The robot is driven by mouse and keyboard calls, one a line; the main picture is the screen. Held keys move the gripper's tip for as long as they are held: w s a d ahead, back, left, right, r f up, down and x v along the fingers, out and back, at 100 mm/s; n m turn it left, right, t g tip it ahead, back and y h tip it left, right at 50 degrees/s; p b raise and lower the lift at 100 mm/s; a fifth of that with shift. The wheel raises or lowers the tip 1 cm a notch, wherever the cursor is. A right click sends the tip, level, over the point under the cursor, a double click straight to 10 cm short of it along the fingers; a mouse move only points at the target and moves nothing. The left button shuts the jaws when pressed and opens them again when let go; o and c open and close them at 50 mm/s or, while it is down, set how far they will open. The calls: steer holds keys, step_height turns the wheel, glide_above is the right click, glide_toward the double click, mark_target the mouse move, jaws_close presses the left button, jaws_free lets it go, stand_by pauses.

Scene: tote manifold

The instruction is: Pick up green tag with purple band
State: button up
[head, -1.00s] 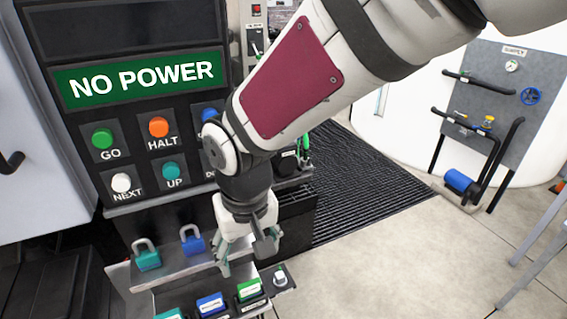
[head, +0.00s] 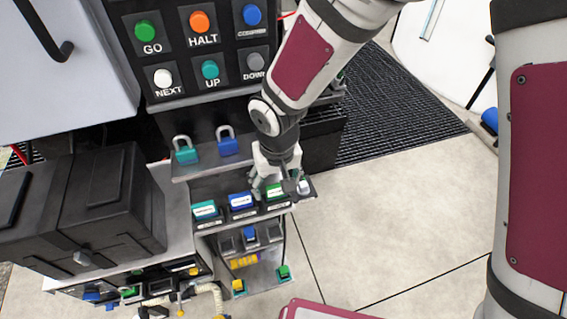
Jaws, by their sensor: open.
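My gripper (head: 274,188) is open, pointing down at the right end of the grey stepped rack. A green block with a white label (head: 276,192) sits right below and between its fingers, partly hidden by them. I see no purple band on it; it is too small and covered to tell. No purple band can be made out on these either.
A teal block (head: 205,210) and a blue block (head: 241,201) stand left of the green one. A teal padlock (head: 186,155) and a blue padlock (head: 228,145) stand behind. A black case (head: 105,200) is at left. The floor at right (head: 400,220) is clear.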

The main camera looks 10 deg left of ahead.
steer(key=shift+w+f, duration=0.1)
steer(key=shift+f, duration=0.8)
steer(key=c, duration=1.1)
steer(key=shift+r, duration=0.1)
steer(key=shift+c, duration=0.2)
